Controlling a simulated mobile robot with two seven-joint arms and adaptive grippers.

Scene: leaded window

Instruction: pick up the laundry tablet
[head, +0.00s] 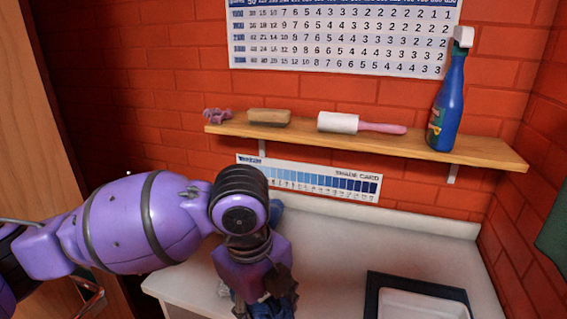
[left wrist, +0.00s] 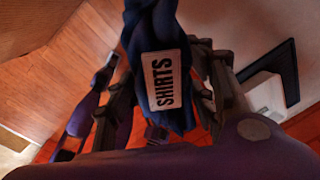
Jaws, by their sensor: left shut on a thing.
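I cannot make out a laundry tablet in either view. My left gripper (head: 265,298) is at the bottom centre of the head view, over the pale worktop, pointing down. In the head view only a bit of the bag (head: 270,311) shows below the fingers. My arm and gripper hide part of the worktop. My right gripper is in neither view.
The worktop (head: 335,240) is clear right of my gripper, up to a dark-edged white basin (head: 418,302). A blue thing (head: 276,206) is partly hidden behind my wrist. Above, a wooden shelf (head: 290,134) holds a brush (head: 269,117), a lint roller (head: 340,123) and a blue bottle (head: 447,105).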

